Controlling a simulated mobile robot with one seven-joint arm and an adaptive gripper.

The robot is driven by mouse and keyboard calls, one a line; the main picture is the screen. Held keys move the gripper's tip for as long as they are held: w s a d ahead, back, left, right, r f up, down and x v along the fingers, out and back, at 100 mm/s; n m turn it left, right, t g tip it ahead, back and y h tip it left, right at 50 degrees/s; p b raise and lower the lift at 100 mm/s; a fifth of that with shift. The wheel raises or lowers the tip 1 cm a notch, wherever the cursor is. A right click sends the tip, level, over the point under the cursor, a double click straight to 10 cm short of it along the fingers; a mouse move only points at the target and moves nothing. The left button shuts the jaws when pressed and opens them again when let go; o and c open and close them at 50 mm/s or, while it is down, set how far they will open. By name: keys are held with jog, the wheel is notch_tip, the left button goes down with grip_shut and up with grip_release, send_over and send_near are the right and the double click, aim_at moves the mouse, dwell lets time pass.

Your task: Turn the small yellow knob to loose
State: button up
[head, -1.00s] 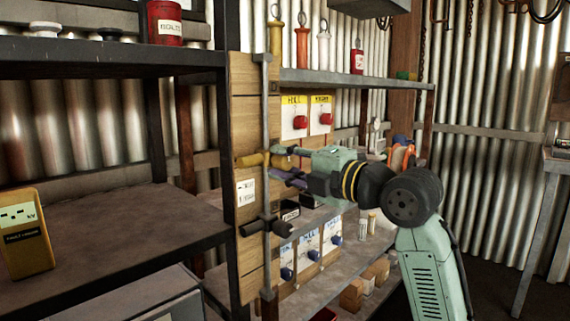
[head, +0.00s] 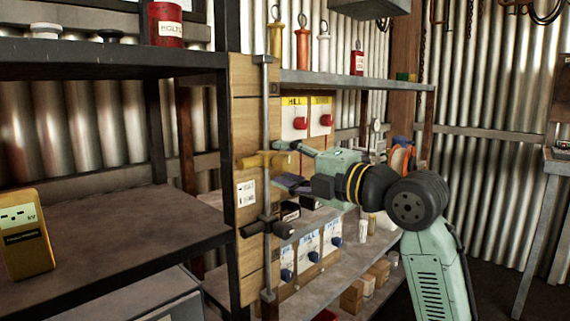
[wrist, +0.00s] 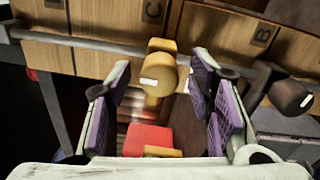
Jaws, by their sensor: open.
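The small yellow knob (head: 264,160) sits on a grey vertical rod fixed to a wooden board. It also shows in the wrist view (wrist: 160,72), with a small white mark on its rounded end. My gripper (head: 287,166) is open just right of the knob, level with it. In the wrist view the purple-padded fingers of my gripper (wrist: 163,105) stand either side of the line to the knob. The knob appears just beyond the fingertips and not gripped. A white label card (head: 246,193) is on the board below the knob; its text is too small to read.
A black knob (head: 267,228) sits lower on the same rod. Red-knobbed panels (head: 300,120) and blue-knobbed panels (head: 309,250) are behind the board. Dark shelves (head: 110,235) stand at the left. A red object (wrist: 148,139) lies beyond the fingers.

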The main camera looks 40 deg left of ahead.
jog(key=d, duration=1.1)
jog(key=shift+s+d+f, duration=0.15)
jog(key=shift+s, duration=0.3)
